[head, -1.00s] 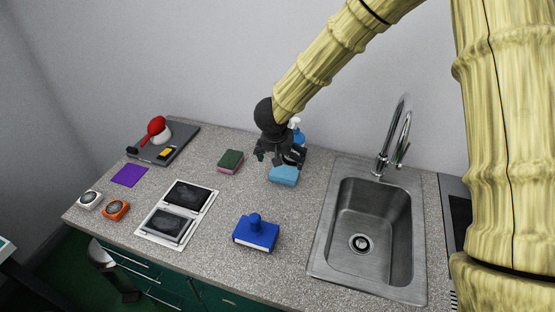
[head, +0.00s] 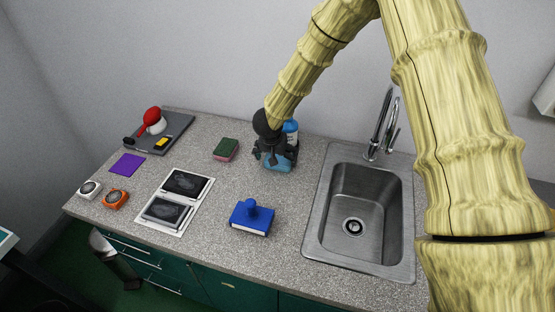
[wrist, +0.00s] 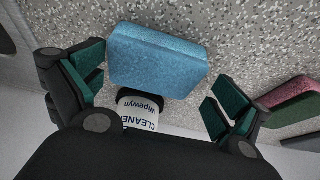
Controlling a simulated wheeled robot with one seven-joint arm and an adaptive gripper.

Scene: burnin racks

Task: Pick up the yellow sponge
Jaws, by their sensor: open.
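No clearly yellow sponge shows. A light blue sponge (head: 279,168) lies on the counter, and it fills the upper middle of the wrist view (wrist: 157,62). My gripper (head: 274,160) is open and empty just over it in the head view, hiding part of it. In the wrist view the green-padded fingers (wrist: 155,90) stand apart, one on each side of the blue sponge. A green and pink sponge (head: 226,149) lies to the left; its edge shows at the right of the wrist view (wrist: 288,102). A small yellow and black item (head: 162,143) lies on the dark grey tray (head: 180,128).
A cleaner bottle (wrist: 138,110) stands close by the blue sponge. A blue block with a knob (head: 252,217) is in front, and a steel sink (head: 313,225) is to the right. Framed dark panels (head: 176,200), a purple square (head: 127,164) and two dials (head: 115,199) lie left.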

